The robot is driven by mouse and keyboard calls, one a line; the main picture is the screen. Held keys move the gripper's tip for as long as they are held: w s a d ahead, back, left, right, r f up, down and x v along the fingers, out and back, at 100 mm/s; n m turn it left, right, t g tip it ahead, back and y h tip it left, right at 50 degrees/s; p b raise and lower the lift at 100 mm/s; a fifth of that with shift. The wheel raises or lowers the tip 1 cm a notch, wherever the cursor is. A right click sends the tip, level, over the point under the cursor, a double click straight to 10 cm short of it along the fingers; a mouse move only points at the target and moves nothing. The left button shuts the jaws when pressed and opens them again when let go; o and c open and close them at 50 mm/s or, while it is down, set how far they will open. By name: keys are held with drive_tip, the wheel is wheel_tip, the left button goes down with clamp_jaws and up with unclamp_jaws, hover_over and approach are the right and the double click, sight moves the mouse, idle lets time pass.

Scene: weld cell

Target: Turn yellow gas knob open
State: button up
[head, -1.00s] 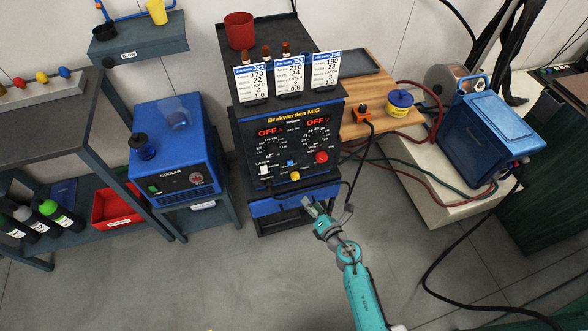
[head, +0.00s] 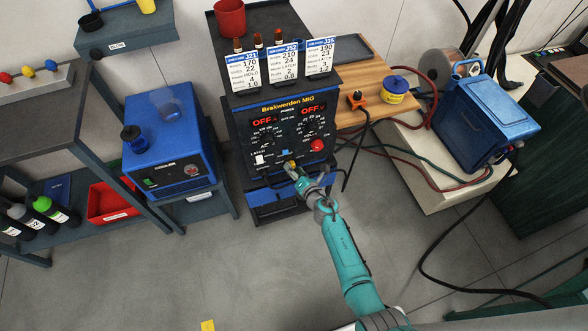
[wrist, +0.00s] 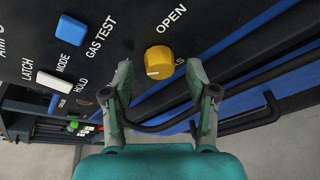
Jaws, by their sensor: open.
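The yellow gas knob (wrist: 159,61) is on the black front panel of the welder (head: 285,127), beside the printed word OPEN in the wrist view. A white mark shows on the knob's face, on the side away from the word OPEN. My gripper (wrist: 160,85) is open, with one finger to each side of the knob's near edge and nothing between its pads. The knob lies just beyond the fingertips; I cannot tell whether they touch it. In the head view my gripper (head: 296,172) is at the lower middle of the panel and largely covers the knob.
A blue switch (wrist: 71,30) and a white switch (wrist: 62,82) are close by on the panel. A red button (head: 317,145) is to the right. A black cable (head: 348,175) hangs beside the welder. The blue cooler (head: 170,140) stands to the left.

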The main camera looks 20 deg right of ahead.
drive_tip(key=shift+w+f, duration=0.1)
drive_tip(key=shift+w, duration=0.25)
clamp_jaws()
